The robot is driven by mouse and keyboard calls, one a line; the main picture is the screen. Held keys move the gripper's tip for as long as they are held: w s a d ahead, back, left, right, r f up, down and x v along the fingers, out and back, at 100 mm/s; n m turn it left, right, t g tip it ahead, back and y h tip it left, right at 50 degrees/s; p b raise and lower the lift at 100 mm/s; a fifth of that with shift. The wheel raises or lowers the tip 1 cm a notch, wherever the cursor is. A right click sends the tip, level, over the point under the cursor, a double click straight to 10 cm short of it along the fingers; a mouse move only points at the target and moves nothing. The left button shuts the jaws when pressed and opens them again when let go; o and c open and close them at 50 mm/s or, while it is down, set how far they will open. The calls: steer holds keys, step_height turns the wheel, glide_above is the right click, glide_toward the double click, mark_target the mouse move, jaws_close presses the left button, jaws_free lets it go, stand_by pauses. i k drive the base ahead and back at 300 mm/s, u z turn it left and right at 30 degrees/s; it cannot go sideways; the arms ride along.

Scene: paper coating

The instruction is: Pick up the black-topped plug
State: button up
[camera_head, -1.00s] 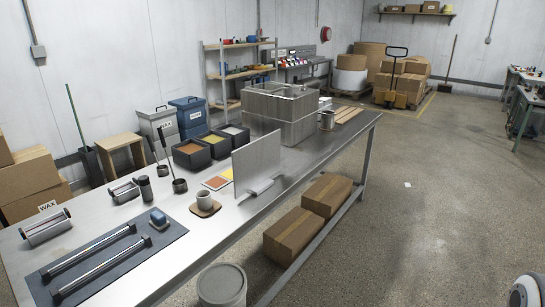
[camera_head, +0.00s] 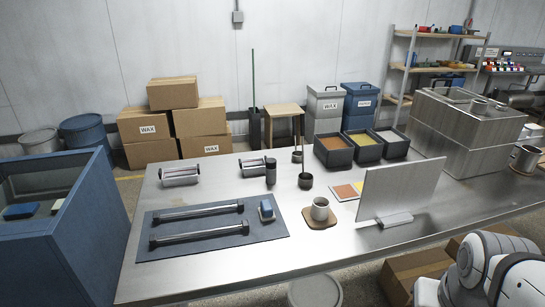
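I cannot make out a black-topped plug for certain. A small dark upright cylinder (camera_head: 271,172) stands on the steel table (camera_head: 215,268), beside a roller device (camera_head: 253,167). It is too small to tell whether it is a plug. To its right are two small dark pots with upright handles, one nearer (camera_head: 305,181) and one behind (camera_head: 297,156). My gripper is not in view.
A dark mat (camera_head: 205,243) holds two metal rods and a blue block (camera_head: 266,210). A cup (camera_head: 320,208) stands on a coaster, left of an upright metal plate (camera_head: 400,188). Three trays (camera_head: 333,151) line the back. A blue bin (camera_head: 98,245) stands left; the table's front strip is clear.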

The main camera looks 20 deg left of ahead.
mark_target(270, 162)
steer(key=u, duration=0.7)
steer(key=i, duration=1.1)
steer(key=u, duration=0.45)
